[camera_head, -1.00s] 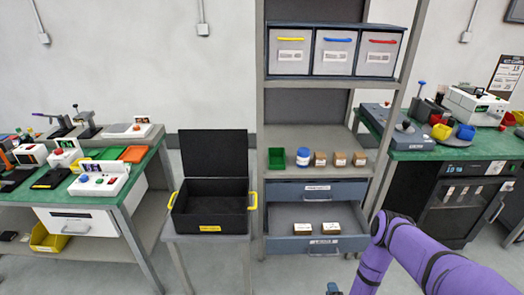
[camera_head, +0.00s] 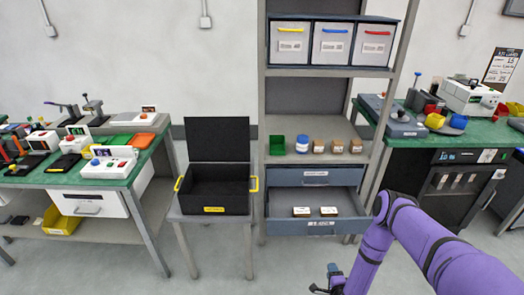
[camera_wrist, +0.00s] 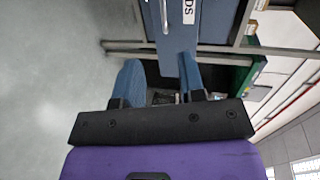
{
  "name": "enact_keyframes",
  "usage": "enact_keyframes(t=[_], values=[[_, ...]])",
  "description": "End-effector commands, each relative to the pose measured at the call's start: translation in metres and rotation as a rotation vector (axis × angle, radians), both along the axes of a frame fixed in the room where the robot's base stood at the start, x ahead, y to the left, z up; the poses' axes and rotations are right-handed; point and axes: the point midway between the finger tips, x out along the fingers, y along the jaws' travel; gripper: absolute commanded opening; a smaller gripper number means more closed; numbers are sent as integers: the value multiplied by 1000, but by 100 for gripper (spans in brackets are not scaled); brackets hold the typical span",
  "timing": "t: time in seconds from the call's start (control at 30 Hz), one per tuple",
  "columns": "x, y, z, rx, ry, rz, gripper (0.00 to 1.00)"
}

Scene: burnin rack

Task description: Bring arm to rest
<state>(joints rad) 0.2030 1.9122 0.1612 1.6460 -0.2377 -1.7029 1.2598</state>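My purple arm (camera_head: 425,240) folds down at the lower right of the head view. My gripper (camera_head: 328,280) hangs low at its end, in front of the shelf rack and above the floor. In the wrist view my gripper (camera_wrist: 160,75) shows two blue fingers set apart, with nothing held between them. A blue-grey drawer front with a label lies beyond the fingers there.
The rack's lower drawer (camera_head: 300,228) is pulled out with two small boxes inside. An open black case (camera_head: 215,197) stands on a small stand (camera_head: 178,216) left of it. Green-topped benches (camera_head: 150,165) flank both sides. Grey floor is free in front.

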Motion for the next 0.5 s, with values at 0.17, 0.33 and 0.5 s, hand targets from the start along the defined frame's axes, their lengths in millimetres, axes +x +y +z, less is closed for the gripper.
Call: enact_keyframes(t=[0.17, 0.33, 0.5], values=[[31, -4, 23, -45, 17, 29, 37], [70, -8, 57, -110, 44, 70, 37], [118, -13, 110, -207, 85, 125, 37]])
